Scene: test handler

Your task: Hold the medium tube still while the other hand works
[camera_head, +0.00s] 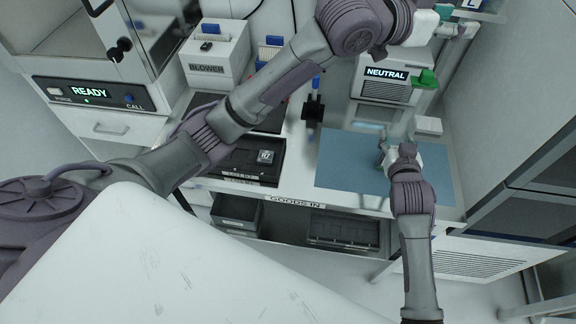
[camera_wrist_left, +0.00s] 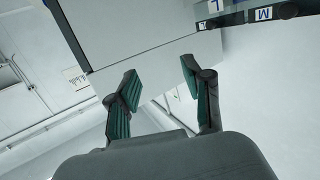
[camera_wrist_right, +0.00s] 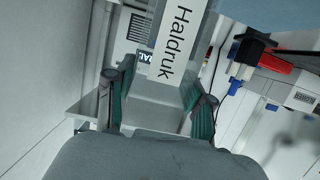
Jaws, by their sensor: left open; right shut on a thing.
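A long, pale, partly see-through tube with a white "Haldruk" label (camera_wrist_right: 178,42) stands between the fingers of my right gripper (camera_wrist_right: 155,95) in the right wrist view. That gripper is shut on it. In the head view my right gripper (camera_head: 388,152) is over the blue mat (camera_head: 345,165), and the tube (camera_head: 403,125) shows only faintly above it. My left gripper (camera_head: 460,30) is high at the upper right, beyond the NEUTRAL unit. In the left wrist view it (camera_wrist_left: 160,82) is open, with nothing between its fingers. I cannot read the tube's size.
The NEUTRAL unit (camera_head: 385,82) stands behind the mat, with a green part (camera_head: 424,79) at its side. A black tray (camera_head: 245,160) lies left of the mat. The BLOWER box (camera_head: 215,58) is at the back. Shelf labels L and M (camera_wrist_left: 264,14) show near my left gripper.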

